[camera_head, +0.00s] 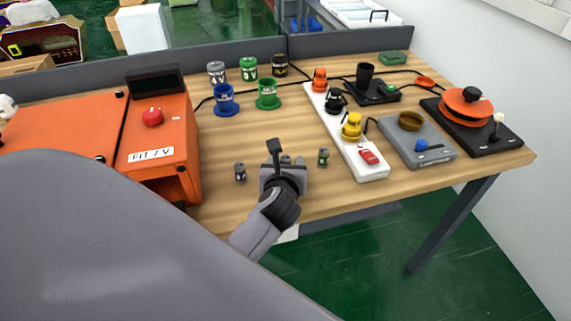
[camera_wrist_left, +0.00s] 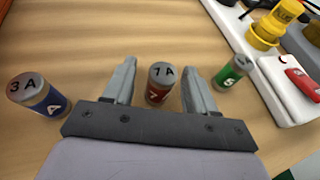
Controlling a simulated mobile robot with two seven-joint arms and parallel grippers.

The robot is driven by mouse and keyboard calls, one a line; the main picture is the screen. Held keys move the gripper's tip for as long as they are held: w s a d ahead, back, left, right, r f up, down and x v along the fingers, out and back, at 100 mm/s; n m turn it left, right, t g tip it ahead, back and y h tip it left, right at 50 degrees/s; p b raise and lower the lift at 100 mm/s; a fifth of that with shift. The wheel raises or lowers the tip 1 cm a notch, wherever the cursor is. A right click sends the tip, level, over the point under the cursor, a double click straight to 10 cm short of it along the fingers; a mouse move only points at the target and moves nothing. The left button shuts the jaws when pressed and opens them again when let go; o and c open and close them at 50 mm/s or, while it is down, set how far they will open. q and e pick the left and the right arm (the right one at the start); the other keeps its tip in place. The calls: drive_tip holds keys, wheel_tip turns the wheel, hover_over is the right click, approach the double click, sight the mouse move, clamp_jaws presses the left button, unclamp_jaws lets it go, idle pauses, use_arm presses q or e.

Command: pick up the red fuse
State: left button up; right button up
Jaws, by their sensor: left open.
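The red fuse (camera_wrist_left: 158,84) has a grey cap marked 7A and stands upright on the wooden table between the fingers of my left gripper in the left wrist view. In the head view the gripper mostly hides it; only a grey top (camera_head: 286,160) shows. My left gripper (camera_wrist_left: 159,76) is open, one finger on each side of the fuse, with gaps visible; I cannot tell its exact height. It also shows in the head view (camera_head: 283,168) near the table's front edge. My right gripper is not in view.
A blue fuse (camera_wrist_left: 38,95) marked 3A stands left of the gripper and a green fuse (camera_wrist_left: 232,70) right of it. A white power strip (camera_head: 345,140) with coloured plugs lies to the right. An orange tester box (camera_head: 175,150) stands left. Blue and green holders (camera_head: 268,96) stand behind.

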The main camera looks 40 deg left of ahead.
use_arm(q)
drive_tip(key=c, duration=1.1)
drive_tip(key=shift+o, duration=0.2)
